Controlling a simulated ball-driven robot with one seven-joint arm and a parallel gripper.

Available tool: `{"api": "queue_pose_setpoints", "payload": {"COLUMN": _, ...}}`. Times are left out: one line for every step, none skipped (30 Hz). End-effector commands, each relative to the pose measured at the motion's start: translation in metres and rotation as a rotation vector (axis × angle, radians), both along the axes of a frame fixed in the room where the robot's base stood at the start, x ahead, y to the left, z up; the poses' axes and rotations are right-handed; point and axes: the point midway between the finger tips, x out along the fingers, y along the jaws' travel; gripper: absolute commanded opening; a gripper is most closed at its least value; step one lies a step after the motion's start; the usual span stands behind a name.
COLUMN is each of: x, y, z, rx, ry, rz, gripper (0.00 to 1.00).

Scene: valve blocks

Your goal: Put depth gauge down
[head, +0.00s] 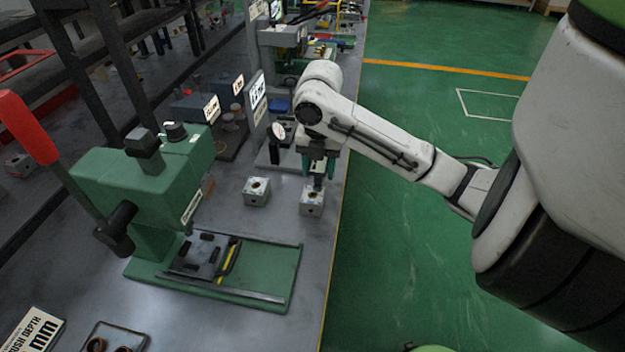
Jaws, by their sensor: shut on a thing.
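My gripper (317,178) points down at the right edge of the grey bench, directly above a small silver valve block (311,203). It is shut on what seems to be the depth gauge, which is mostly hidden by the jaws; I cannot tell whether it touches the block. A round white dial (278,131) shows just left of the gripper; I cannot tell whether it belongs to the gauge. A second valve block (257,192), with a hole in its top, stands to the left.
A green press (150,185) with a red-handled lever stands at left. Its green base (268,275) holds a dark fixture with a yellow strip. A tray of rings (112,338) and a depth sign (35,332) lie at front left. Signs and equipment crowd the bench behind.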

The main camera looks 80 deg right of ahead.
Motion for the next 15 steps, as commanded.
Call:
{"api": "queue_pose_setpoints", "payload": {"x": 0.005, "y": -0.001, "z": -0.008, "rx": 0.004, "ry": 0.000, "rz": 0.001, "gripper": 0.14}}
{"api": "queue_pose_setpoints", "payload": {"x": 0.007, "y": -0.003, "z": -0.011, "rx": 0.003, "ry": 0.000, "rz": 0.000, "gripper": 0.14}}
{"api": "queue_pose_setpoints", "payload": {"x": 0.010, "y": -0.004, "z": -0.014, "rx": 0.002, "ry": 0.000, "rz": 0.000, "gripper": 0.14}}
{"api": "queue_pose_setpoints", "payload": {"x": 0.011, "y": -0.005, "z": -0.016, "rx": 0.001, "ry": 0.000, "rz": 0.000, "gripper": 0.14}}
{"api": "queue_pose_setpoints", "payload": {"x": 0.012, "y": -0.006, "z": -0.017, "rx": 0.000, "ry": -0.001, "rz": 0.001, "gripper": 0.14}}
{"api": "queue_pose_setpoints", "payload": {"x": 0.013, "y": -0.007, "z": -0.018, "rx": 0.000, "ry": -0.001, "rz": 0.001, "gripper": 0.14}}
{"api": "queue_pose_setpoints", "payload": {"x": 0.014, "y": -0.007, "z": -0.019, "rx": 0.000, "ry": -0.001, "rz": 0.000, "gripper": 0.14}}
{"api": "queue_pose_setpoints", "payload": {"x": 0.015, "y": -0.007, "z": -0.020, "rx": 0.000, "ry": -0.001, "rz": 0.000, "gripper": 0.14}}
{"api": "queue_pose_setpoints", "payload": {"x": 0.016, "y": -0.008, "z": -0.022, "rx": 0.001, "ry": -0.001, "rz": -0.001, "gripper": 0.14}}
{"api": "queue_pose_setpoints", "payload": {"x": 0.017, "y": -0.009, "z": -0.024, "rx": 0.001, "ry": 0.000, "rz": -0.001, "gripper": 0.14}}
{"api": "queue_pose_setpoints", "payload": {"x": 0.019, "y": -0.009, "z": -0.027, "rx": 0.001, "ry": 0.000, "rz": 0.000, "gripper": 0.14}}
{"api": "queue_pose_setpoints", "payload": {"x": 0.018, "y": -0.009, "z": -0.031, "rx": 0.002, "ry": 0.002, "rz": 0.000, "gripper": 0.14}}
{"api": "queue_pose_setpoints", "payload": {"x": 0.017, "y": -0.009, "z": -0.035, "rx": 0.002, "ry": 0.003, "rz": -0.001, "gripper": 0.14}}
{"api": "queue_pose_setpoints", "payload": {"x": 0.017, "y": -0.010, "z": -0.039, "rx": 0.002, "ry": 0.002, "rz": -0.002, "gripper": 0.14}}
{"api": "queue_pose_setpoints", "payload": {"x": 0.017, "y": -0.009, "z": -0.045, "rx": 0.002, "ry": 0.003, "rz": -0.002, "gripper": 0.14}}
